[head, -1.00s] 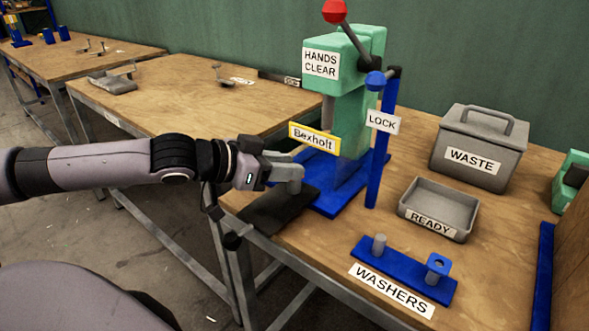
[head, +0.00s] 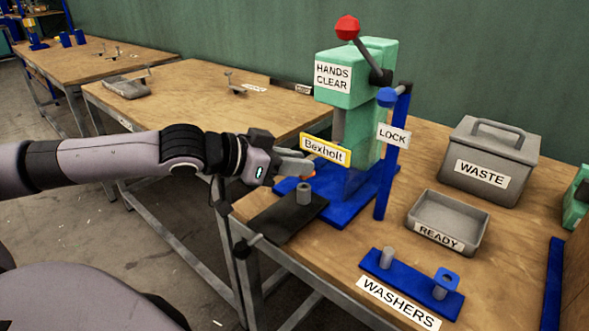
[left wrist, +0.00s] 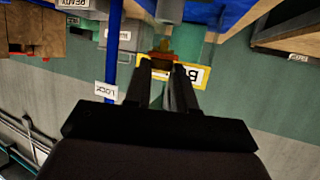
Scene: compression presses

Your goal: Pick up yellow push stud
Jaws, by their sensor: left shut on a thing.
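In the head view only a small orange bit (head: 306,177) shows below the fingers. The stud is mostly hidden, so its shape is unclear. My right gripper is in neither view.
The press (head: 348,75) with a red-knobbed lever stands behind, its Bexholt sign (head: 325,149) close to the fingers. A blue LOCK post (head: 390,160) is to the right. The READY tray (head: 470,205), WASTE bin (head: 490,150) and blue WASHERS rack (head: 410,278) stand farther right.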

